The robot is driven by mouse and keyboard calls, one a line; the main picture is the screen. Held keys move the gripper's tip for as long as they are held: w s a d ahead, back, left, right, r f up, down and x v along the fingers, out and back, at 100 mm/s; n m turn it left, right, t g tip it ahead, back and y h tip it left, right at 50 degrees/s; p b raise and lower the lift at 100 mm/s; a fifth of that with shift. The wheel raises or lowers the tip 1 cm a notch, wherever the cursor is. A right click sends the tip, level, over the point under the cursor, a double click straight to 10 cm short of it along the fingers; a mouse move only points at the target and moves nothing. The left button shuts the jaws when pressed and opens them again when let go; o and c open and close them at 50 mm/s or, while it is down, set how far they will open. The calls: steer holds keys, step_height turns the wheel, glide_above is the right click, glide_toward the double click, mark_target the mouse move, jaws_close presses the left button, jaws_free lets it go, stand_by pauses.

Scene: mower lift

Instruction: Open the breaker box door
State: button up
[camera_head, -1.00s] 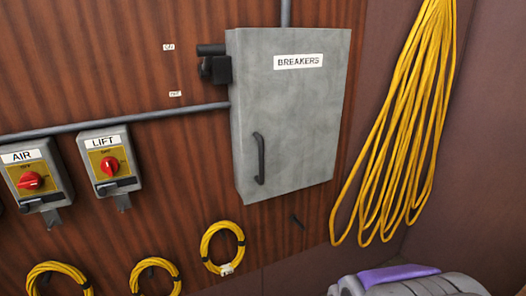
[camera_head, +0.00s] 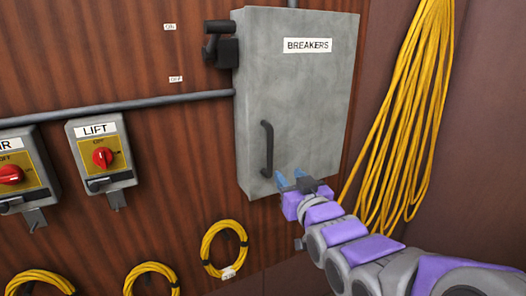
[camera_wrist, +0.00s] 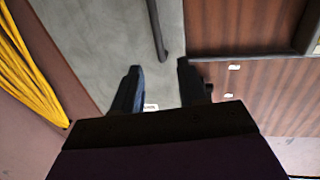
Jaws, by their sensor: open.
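The grey breaker box (camera_head: 300,100) with a BREAKERS label hangs on the wood wall, and its door is shut. Its dark vertical handle (camera_head: 267,149) is on the lower left of the door. My gripper (camera_head: 294,180) is in front of the lower part of the door, to the right of and a little below the handle, apart from it. In the wrist view the fingers of my gripper (camera_wrist: 160,85) are spread with nothing between them. The handle (camera_wrist: 157,30) shows there just beyond the fingertips, against the grey door (camera_wrist: 95,35).
A black switch lever (camera_head: 220,45) sits at the box's upper left. LIFT (camera_head: 102,158) and AIR (camera_head: 15,175) switch boxes are on the left. A yellow cable bundle (camera_head: 405,120) hangs on the right. A yellow coil (camera_head: 223,247) hangs below the box.

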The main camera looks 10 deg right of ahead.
mark_target(271, 150)
steer(key=w+p, duration=0.1)
steer(key=w, duration=0.4)
steer(key=w+a+p, duration=0.1)
steer(key=w, duration=1)
steer(key=shift+a+f+p, duration=0.1)
steer(key=shift+a+p, duration=0.05)
steer(key=shift+p, duration=0.25)
steer(key=shift+w+a, duration=0.1)
steer(key=shift+w, duration=0.5)
jaws_close()
